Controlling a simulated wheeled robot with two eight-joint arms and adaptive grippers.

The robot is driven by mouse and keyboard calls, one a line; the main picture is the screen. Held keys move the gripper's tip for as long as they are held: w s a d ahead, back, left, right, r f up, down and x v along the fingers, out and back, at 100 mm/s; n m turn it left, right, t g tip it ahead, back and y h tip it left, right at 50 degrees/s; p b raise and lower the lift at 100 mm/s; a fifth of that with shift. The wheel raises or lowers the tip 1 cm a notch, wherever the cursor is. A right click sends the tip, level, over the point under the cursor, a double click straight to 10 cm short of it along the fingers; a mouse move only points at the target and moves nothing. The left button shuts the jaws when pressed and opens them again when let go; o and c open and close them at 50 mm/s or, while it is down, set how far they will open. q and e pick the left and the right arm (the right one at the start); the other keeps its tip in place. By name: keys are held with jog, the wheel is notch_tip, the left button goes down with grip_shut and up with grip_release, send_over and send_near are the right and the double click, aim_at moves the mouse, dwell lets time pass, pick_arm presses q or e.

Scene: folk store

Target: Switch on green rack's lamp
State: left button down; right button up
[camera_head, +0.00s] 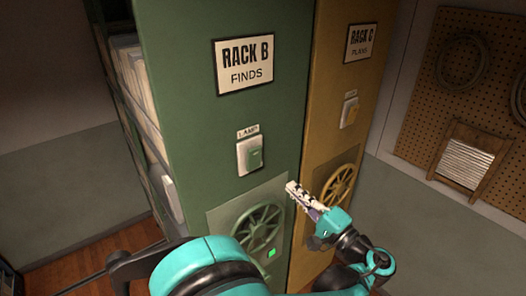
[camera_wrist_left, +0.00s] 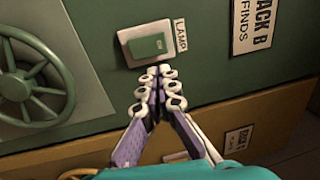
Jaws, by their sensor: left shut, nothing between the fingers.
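The green rack (camera_head: 190,60) bears the sign "RACK B FINDS" (camera_head: 244,65). Below the sign is its lamp switch (camera_head: 250,155), a green button on a pale plate labelled "LAMP". The switch also shows in the left wrist view (camera_wrist_left: 148,44), where the picture is turned sideways. My left gripper (camera_head: 291,187) is shut and empty, in front of the rack, below and to the right of the switch in the head view. In the left wrist view its fingertips (camera_wrist_left: 160,71) appear just beside the switch plate. I cannot tell whether they touch it. My right gripper is not in view.
A pegboard (camera_head: 480,60) hangs on the right wall.

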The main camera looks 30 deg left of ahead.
aim_at(256, 153)
pick_arm(q)
jog(key=p+x, duration=0.1)
jog(key=x, duration=1.3)
jog(key=shift+w+a+r+h+p, duration=0.2)
jog(key=shift+a+r+h+p, duration=0.2)
jog(key=shift+p, duration=0.55)
jog(key=shift+f, duration=0.25)
